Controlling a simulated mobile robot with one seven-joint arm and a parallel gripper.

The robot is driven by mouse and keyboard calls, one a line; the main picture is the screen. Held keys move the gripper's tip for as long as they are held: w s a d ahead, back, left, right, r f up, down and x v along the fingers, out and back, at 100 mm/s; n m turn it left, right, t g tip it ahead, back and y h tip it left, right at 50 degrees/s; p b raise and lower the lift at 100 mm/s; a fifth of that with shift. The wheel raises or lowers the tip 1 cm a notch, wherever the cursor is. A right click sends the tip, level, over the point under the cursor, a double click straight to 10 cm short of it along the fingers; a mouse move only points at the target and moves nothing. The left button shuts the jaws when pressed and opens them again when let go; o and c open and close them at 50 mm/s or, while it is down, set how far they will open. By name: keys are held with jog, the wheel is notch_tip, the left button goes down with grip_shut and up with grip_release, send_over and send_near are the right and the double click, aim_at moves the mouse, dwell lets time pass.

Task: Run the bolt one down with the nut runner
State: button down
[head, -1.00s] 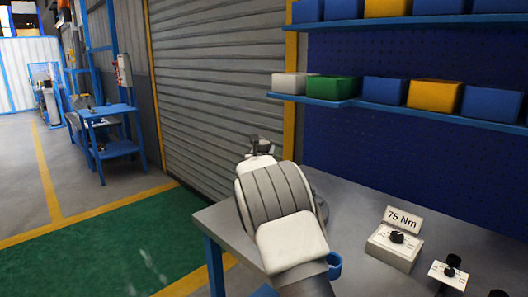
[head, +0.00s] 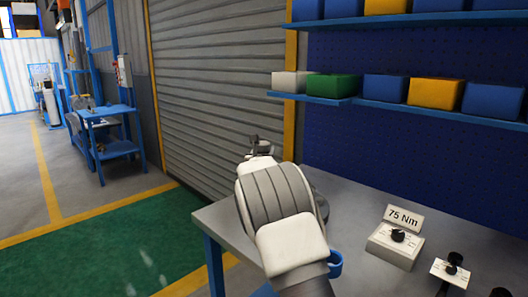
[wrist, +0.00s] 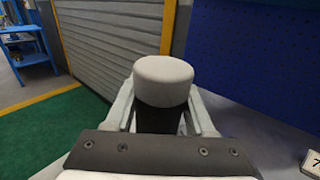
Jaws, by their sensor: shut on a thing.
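In the wrist view my gripper (wrist: 163,116) is shut on a tool with a pale, round, flat-topped cap and a dark body, which I take for the nut runner (wrist: 163,82). The tool stands between the two grey fingers. In the head view my gripper (head: 260,147) is small and partly hidden behind my own white and grey arm, above the far left part of the bench. The bolts and the flanged shell cannot be made out; my arm covers much of that area. The tool's lower end is hidden.
The grey workbench (head: 352,205) carries a box with a dial (head: 394,245) under a "75 Nm" sign (head: 403,216). A shelf (head: 420,111) with coloured bins runs along the blue pegboard. A shutter stands behind my gripper.

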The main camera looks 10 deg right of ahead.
jog(key=shift+f+b, duration=0.65)
jog(key=shift+b, duration=0.1)
jog(key=shift+w+a+r+n+t+y+b, duration=0.15)
jog(key=shift+n+y+b, duration=0.35)
jog(key=shift+b, duration=1.5)
jog(key=shift+s+a+f+n+t+y+b, duration=0.15)
jog(key=shift+y+b, duration=0.55)
jog(key=shift+b, duration=1.3)
dwell(1.3)
